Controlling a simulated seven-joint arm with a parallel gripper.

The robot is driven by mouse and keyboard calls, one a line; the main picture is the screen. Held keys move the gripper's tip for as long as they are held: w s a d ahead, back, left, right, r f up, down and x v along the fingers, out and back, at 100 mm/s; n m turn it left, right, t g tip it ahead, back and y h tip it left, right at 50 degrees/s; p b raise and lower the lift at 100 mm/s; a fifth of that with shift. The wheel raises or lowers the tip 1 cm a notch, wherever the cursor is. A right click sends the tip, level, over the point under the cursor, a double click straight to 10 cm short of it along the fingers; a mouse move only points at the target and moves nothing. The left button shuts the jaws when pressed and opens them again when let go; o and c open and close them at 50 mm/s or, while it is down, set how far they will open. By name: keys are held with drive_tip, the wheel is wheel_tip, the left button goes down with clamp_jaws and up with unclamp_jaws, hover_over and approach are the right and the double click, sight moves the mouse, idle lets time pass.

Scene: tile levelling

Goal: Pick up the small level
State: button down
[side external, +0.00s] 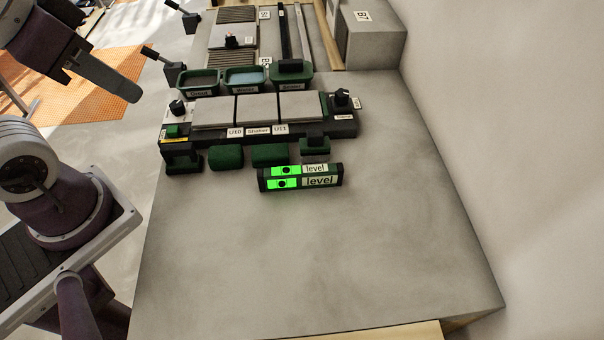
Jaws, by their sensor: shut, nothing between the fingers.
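The small level (323,181) is a dark green and black bar with bright green windows and white "level" labels. It lies on the grey worktop (300,260), in front of the tile fixture. My gripper (128,112) is at the upper left, beyond the left edge of the worktop and well apart from the level. Its fingers look closed, with nothing seen between them. Nothing covers the level.
A fixture with several grey tiles (258,110) stands behind the level. Green blocks (226,157) sit between them at the left. Small trays (246,77) and a grey box (372,38) are further back. The worktop's front and right are clear.

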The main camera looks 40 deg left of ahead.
idle(0.4)
drive_tip(key=c, duration=1.2)
unclamp_jaws()
drive_tip(key=m+g, duration=0.6)
drive_tip(key=m, duration=0.3)
hover_over(270, 172)
drive_tip(key=a, duration=0.1)
wheel_tip(270, 172, down, 16)
drive_tip(key=shift+f, duration=0.2)
drive_tip(key=f, duration=0.5)
drive_tip(key=d+f, duration=0.1)
drive_tip(key=f, duration=0.1)
drive_tip(key=shift+f, duration=0.35)
drive_tip(key=shift+c, duration=0.4)
